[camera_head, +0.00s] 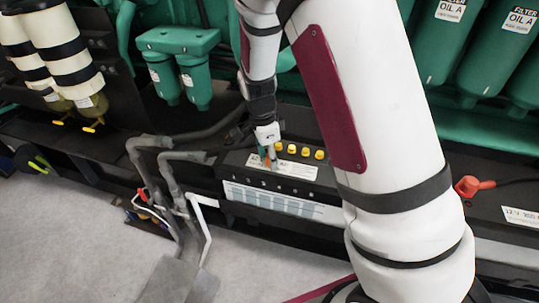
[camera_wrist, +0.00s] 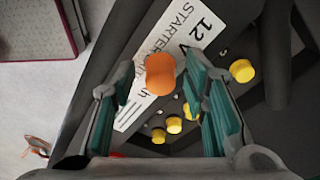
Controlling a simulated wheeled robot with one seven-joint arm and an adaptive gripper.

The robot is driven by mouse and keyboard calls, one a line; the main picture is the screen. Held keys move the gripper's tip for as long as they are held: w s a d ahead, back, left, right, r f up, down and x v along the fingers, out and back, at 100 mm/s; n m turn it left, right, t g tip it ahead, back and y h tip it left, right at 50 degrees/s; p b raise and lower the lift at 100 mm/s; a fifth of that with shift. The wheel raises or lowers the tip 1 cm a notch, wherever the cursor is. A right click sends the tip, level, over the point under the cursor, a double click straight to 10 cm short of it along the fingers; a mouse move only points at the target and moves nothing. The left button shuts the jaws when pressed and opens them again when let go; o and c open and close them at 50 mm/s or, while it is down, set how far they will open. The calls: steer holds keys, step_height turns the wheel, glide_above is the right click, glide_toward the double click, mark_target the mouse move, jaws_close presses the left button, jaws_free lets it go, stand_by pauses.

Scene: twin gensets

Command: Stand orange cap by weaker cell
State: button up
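The orange cap (camera_wrist: 160,75) sits at the label on top of the black battery (camera_head: 245,182), end up toward the camera in the wrist view. My gripper (camera_head: 267,160) points down over the battery top. In the wrist view its teal-padded fingers (camera_wrist: 160,62) are spread on both sides of the cap, with a narrow gap showing at each side. Several yellow cell caps (camera_head: 306,152) stand in a row behind the gripper; they also show in the wrist view (camera_wrist: 241,70). Which cell is weaker cannot be told. The cap is mostly hidden by the fingers in the head view.
A second battery with a white label (camera_head: 522,216) and a red terminal cover (camera_head: 470,185) is at the right, partly behind my arm. Grey pipes (camera_head: 165,165) rise left of the battery. Green filters (camera_head: 180,75) hang behind. The grey floor (camera_head: 70,240) is open at front left.

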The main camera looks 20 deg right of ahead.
step_height(320, 180, up, 12)
steer(key=a+p, duration=0.1)
steer(key=p, duration=0.1)
steer(key=s+r+n+y, duration=0.2)
steer(key=s+r+n, duration=0.6)
steer(key=s+r, duration=0.6)
steer(key=s+d+n+t, duration=0.1)
steer(key=s+n, duration=0.9)
steer(key=s, duration=0.8)
steer(key=shift+t+h, duration=0.3)
steer(key=shift+t, duration=0.1)
steer(key=shift+s+r+p, duration=0.1)
steer(key=shift+r+p, duration=0.1)
steer(key=shift+p, duration=0.1)
step_height(320, 180, up, 12)
steer(key=t+p, duration=0.2)
steer(key=p, duration=0.8)
steer(key=shift+d+r+p, duration=0.15)
steer(key=shift+d+p, duration=0.1)
steer(key=shift+p, duration=0.15)
